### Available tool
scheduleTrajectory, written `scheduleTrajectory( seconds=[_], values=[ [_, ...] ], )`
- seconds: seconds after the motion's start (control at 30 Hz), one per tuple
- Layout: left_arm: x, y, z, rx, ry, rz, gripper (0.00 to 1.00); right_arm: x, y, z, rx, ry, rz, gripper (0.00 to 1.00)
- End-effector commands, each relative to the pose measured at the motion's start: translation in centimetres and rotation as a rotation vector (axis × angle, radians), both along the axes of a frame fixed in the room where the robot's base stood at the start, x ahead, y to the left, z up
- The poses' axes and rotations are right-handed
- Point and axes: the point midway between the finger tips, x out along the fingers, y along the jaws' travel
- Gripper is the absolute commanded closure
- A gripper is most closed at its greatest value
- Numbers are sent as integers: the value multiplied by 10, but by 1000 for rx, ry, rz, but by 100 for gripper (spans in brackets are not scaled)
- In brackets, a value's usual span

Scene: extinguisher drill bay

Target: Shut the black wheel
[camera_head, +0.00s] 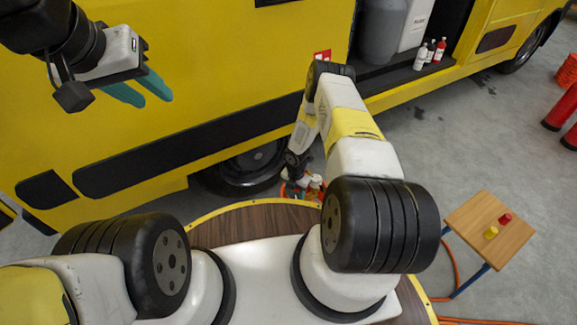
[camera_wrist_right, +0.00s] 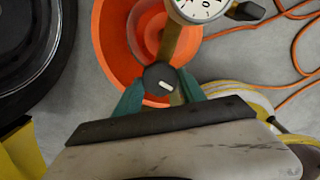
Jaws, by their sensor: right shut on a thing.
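The black wheel (camera_wrist_right: 160,79) is a small round knob with a short white mark, which lies nearly level in the right wrist view. It sits on a brass pipe (camera_wrist_right: 181,44) below a round white gauge (camera_wrist_right: 202,6). My right gripper (camera_wrist_right: 161,86) is shut on the wheel, with one teal finger on each side. In the head view my right arm reaches down beside the truck, and I cannot make out the wheel there. My left gripper (camera_head: 152,97) is raised at the upper left, empty, with a gap between its teal fingers.
An orange round container (camera_wrist_right: 117,45) stands behind the pipe. Orange hose (camera_wrist_right: 288,45) lies on the floor. A yellow truck (camera_head: 220,70) with a black tyre (camera_head: 246,172) is close by. A small wooden table (camera_head: 520,235) with red and yellow pieces stands at right.

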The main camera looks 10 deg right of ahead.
Motion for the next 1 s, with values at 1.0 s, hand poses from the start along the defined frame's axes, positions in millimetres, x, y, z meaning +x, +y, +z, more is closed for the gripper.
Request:
scheduleTrajectory(
  seconds=[1.0],
  values=[
    [0,0,0,0,0,0,64,1,0,1,-1,-1,-917,93]
  ],
)
